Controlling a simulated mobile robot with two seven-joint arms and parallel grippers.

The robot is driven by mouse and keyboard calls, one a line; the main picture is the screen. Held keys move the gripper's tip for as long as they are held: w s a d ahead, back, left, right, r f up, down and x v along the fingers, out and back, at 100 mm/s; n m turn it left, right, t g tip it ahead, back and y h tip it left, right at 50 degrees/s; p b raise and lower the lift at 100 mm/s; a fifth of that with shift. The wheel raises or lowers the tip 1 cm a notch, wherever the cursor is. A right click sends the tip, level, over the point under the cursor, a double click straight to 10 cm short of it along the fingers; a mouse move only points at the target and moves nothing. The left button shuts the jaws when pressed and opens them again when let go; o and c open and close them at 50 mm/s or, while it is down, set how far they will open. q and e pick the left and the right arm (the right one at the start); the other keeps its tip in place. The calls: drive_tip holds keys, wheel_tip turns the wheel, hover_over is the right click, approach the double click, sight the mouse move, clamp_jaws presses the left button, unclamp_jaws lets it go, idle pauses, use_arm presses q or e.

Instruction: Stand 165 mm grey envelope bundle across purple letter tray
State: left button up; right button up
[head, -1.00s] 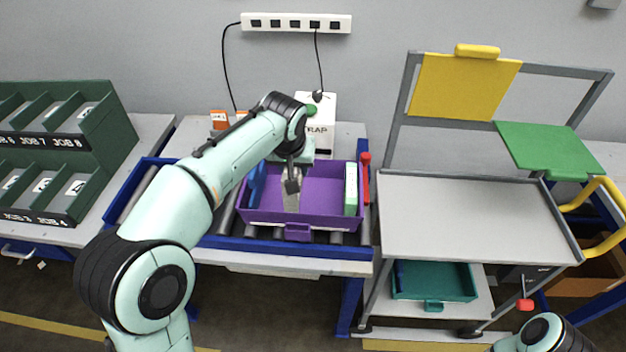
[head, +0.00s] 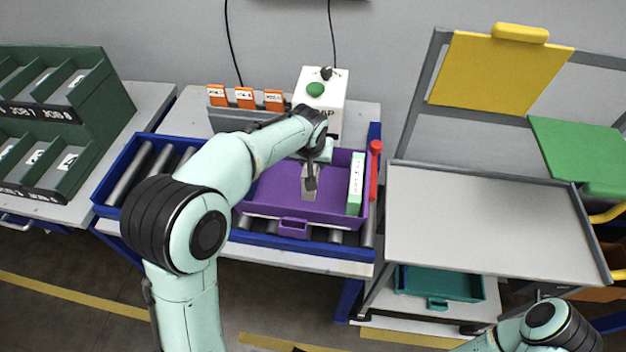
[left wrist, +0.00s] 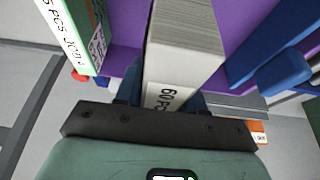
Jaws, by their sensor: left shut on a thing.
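The grey envelope bundle (head: 309,190) is in my left gripper (head: 312,172), inside the outline of the purple letter tray (head: 269,214). In the left wrist view, the bundle (left wrist: 184,48) shows stacked paper edges and a white label, and the left gripper (left wrist: 160,100) is shut on it. I cannot tell whether its lower edge touches the tray floor. A green and white bundle (head: 356,185) stands along the tray's right side. A blue object (left wrist: 275,68) is on the other side of the grey bundle in the wrist view. My right gripper is out of view.
The tray sits on a blue-framed roller conveyor (head: 270,238). A white box with a green button (head: 315,89) and orange-tabbed cards (head: 244,97) stand behind it. A red handle (head: 375,170) is close at right. A grey cart (head: 480,220) has a clear top.

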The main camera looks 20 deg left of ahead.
use_arm(q)
wheel_tip(320, 180, down, 8)
drive_tip(key=shift+r, duration=0.25)
drive_tip(key=shift+w+f+b, duration=0.1)
drive_tip(key=shift+b, duration=0.2)
drive_tip(key=o, duration=0.7)
drive_tip(key=shift+f, duration=0.15)
drive_tip(key=o, duration=0.5)
drive_tip(key=shift+c, duration=0.2)
drive_tip(key=v, duration=1.2)
drive_tip(key=shift+r, duration=0.25)
